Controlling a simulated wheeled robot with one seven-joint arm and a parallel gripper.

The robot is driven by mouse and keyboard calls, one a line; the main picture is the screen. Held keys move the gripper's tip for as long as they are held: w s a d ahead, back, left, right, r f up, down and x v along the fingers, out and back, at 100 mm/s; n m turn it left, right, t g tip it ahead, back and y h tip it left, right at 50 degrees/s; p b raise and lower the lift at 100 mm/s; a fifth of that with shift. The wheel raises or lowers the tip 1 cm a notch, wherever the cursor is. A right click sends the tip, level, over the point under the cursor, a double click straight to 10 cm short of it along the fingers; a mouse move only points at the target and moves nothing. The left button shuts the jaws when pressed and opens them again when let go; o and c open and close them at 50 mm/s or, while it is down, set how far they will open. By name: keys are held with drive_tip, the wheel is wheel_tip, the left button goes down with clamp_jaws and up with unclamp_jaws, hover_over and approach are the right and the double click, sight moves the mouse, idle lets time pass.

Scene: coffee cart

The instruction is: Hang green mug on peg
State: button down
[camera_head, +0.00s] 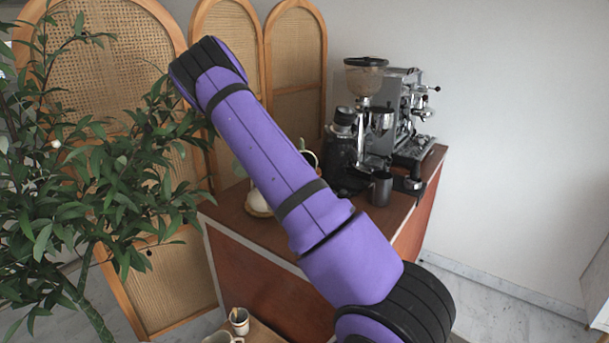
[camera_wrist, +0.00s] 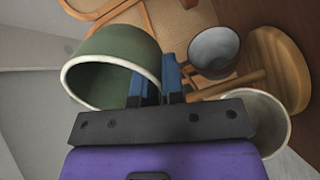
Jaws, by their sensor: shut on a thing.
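The green mug (camera_wrist: 120,55), with a pale rim and dark green inside, is tilted in the left half of the wrist view, its mouth turned toward the lower left. My gripper (camera_wrist: 160,78) is shut on it at its right side; its blue fingers partly hide the contact, so I cannot tell whether they hold the wall or the handle. A wooden peg (camera_wrist: 226,87) of a stand with a round wooden disc (camera_wrist: 292,60) is right of the fingers, apart from the mug. In the head view the green mug and gripper do not show.
A grey-white mug (camera_wrist: 212,50) and another pale mug (camera_wrist: 262,112) are close by the stand. In the head view, a small mug (camera_head: 239,321) is low in front of the cart (camera_head: 250,265). A leafy plant (camera_head: 85,170) crowds the left. The coffee machine (camera_head: 410,110) stands at the back.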

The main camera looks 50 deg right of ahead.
drive_tip(key=w+a+f, duration=0.1)
drive_tip(key=w+a, duration=0.4)
drive_tip(key=shift+w+f, duration=0.2)
drive_tip(key=shift+f, duration=0.15)
idle(0.6)
idle(0.5)
drive_tip(key=c, duration=1.1)
unclamp_jaws()
drive_tip(key=shift+c, duration=0.2)
drive_tip(key=shift+a, duration=0.1)
drive_tip(key=shift+f, duration=0.1)
